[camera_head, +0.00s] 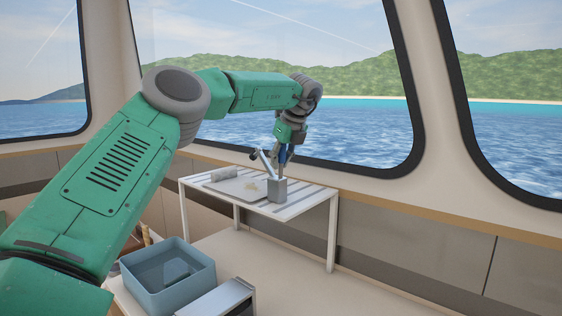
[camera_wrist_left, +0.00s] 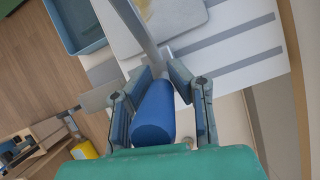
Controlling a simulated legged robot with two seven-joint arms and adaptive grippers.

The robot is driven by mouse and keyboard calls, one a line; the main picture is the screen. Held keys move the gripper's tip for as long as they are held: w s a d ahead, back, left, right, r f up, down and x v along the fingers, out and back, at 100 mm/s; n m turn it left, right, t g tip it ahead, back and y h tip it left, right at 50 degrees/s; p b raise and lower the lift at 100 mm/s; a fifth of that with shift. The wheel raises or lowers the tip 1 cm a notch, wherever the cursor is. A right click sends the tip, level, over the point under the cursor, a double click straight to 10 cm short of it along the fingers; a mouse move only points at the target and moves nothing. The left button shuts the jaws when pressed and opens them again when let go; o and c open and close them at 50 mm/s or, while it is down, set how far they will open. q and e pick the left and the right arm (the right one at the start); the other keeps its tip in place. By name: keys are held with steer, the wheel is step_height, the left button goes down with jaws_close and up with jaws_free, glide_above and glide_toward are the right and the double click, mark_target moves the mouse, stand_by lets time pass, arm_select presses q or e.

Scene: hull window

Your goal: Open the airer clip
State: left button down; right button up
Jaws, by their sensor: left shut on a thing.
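The airer clip shows in the head view as a grey block (camera_head: 277,191) on the slatted stand, with a pale lever (camera_head: 264,160) rising and leaning to the left above it. In the left wrist view a grey bar (camera_wrist_left: 136,28) runs up from a blue cylindrical handle (camera_wrist_left: 154,112). My left gripper (camera_head: 281,160) is above the block, pointing down. Its fingers also show in the left wrist view (camera_wrist_left: 162,82), one on each side of the blue handle, shut on it. The bar's joint is not clear. My right gripper is not in view.
The white slatted stand (camera_head: 312,196) is by the window and carries a light board (camera_head: 232,187) and a grey roll (camera_head: 221,174). A blue bin (camera_head: 190,281) and a silver-topped box (camera_head: 222,299) are at the front.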

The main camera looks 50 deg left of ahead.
arm_select(q)
steer(key=shift+w+a+r, duration=0.1)
steer(key=shift+w+r, duration=0.05)
steer(key=shift+r, duration=0.45)
steer(key=c, duration=1.5)
jaws_free()
steer(key=shift+o, duration=0.9)
steer(key=shift+f, duration=0.3)
steer(key=v, duration=1.1)
steer(key=shift+r, duration=0.4)
steer(key=shift+w, duration=0.1)
